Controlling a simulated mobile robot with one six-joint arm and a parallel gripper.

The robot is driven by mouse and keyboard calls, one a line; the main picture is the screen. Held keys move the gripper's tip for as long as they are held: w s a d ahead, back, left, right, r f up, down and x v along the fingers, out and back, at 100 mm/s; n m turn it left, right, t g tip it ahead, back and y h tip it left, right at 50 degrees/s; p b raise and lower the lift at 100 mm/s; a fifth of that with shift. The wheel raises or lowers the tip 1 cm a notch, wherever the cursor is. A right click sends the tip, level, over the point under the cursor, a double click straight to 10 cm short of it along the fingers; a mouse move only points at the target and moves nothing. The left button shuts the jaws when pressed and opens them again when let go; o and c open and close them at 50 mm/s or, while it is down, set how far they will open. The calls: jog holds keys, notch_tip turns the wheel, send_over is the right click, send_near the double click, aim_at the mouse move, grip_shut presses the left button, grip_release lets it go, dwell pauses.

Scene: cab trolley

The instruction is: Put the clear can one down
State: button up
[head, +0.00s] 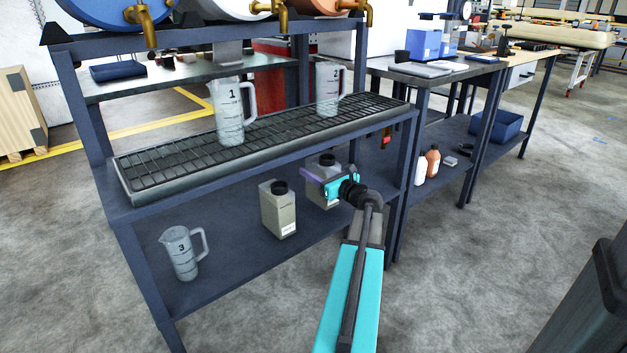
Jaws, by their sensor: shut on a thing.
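My gripper (315,177) is low at the right part of the rack, over the lower shelf. It is shut on a grey, cloudy canister (324,196) with a black cap, which is partly hidden by my gripper and wrist. Whether its base touches the shelf cannot be told. A similar black-capped canister (278,214) stands upright to its left. Clear measuring jug 1 (229,115) and clear jug 2 (327,90) stand upright on the grate above. Clear jug 3 (180,254) stands at the left of the lower shelf.
The lower shelf (235,268) has bare room between jug 3 and the left canister. The grate (160,168) and rack posts bound the space above and beside my arm. White and brown bottles (432,162) stand under the right bench.

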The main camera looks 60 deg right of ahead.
jog(key=shift+w, duration=0.1)
jog(key=shift+w+d+f+b, duration=0.2)
jog(key=shift+f+b, duration=0.25)
jog(key=shift+f, duration=0.1)
jog(key=shift+w+d+f+b, duration=0.2)
jog(key=shift+f+b, duration=0.25)
jog(key=shift+f, duration=0.1)
jog(key=shift+f+b, duration=0.3)
jog(key=shift+f, duration=0.35)
jog(key=shift+f, duration=0.1)
jog(key=o, duration=1.6)
jog(key=shift+o, duration=0.2)
